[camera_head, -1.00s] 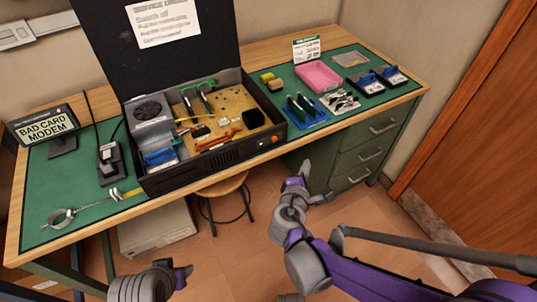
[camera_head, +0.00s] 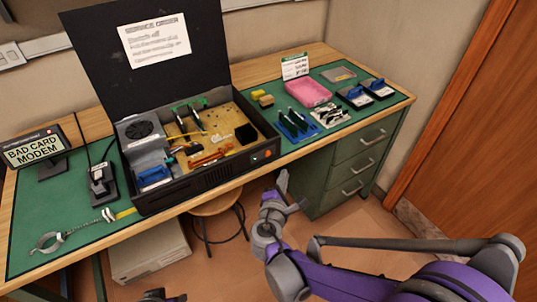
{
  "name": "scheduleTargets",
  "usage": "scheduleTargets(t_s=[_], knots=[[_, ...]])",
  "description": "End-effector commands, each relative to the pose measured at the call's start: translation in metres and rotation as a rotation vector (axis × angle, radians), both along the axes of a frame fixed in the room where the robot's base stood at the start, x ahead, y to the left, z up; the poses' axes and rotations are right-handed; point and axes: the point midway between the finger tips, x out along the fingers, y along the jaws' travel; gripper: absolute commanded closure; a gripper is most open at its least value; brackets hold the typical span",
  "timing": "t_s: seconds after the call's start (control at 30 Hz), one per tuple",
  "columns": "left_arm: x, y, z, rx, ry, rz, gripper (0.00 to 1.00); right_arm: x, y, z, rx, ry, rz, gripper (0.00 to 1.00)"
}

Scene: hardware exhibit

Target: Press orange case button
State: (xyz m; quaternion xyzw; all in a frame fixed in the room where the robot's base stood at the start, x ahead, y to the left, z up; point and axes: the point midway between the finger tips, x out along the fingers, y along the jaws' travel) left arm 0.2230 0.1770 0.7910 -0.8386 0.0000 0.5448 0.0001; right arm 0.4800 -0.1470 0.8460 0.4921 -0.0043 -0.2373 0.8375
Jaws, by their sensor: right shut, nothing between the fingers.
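The open black computer case (camera_head: 205,178) stands on the green-matted workbench with its lid raised. A small orange button (camera_head: 268,153) sits at the right end of its front panel. A small greenish spot (camera_head: 254,157) shows just left of the button. My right gripper (camera_head: 283,178) is shut and empty, pointing up in front of the bench edge, below and slightly right of the button. It appears apart from the button; the exact gap is hard to judge. Only the top of my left gripper (camera_head: 155,296) shows at the bottom edge; its jaws cannot be made out.
A pink tray (camera_head: 308,93), tools on a blue mat (camera_head: 297,124) and small devices (camera_head: 355,96) lie right of the case. A modem sign (camera_head: 37,150) and a wrist strap (camera_head: 48,242) are at left. A stool (camera_head: 217,205) stands below.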

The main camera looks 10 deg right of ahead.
Motion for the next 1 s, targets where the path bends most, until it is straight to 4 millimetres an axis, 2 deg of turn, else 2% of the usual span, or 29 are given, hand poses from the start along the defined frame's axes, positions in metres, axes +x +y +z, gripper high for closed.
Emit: scheduleTargets(t_s=[0.2,0.4,0.6,1.0], knots=[[0.000,0.000,-0.001,0.000,0.000,0.000,0.50,0.031,0.011,0.000,0.000,0.000,0.000,1.00],[0.000,0.000,-0.002,0.000,0.001,0.000,0.50,0.049,0.018,0.000,0.000,0.000,0.000,1.00],[0.000,0.000,-0.002,0.000,0.001,0.000,0.50,0.057,0.021,0.000,0.000,0.000,0.000,1.00],[0.000,0.000,-0.002,0.000,0.001,0.000,0.50,0.057,0.021,0.000,0.000,0.000,0.000,1.00]])
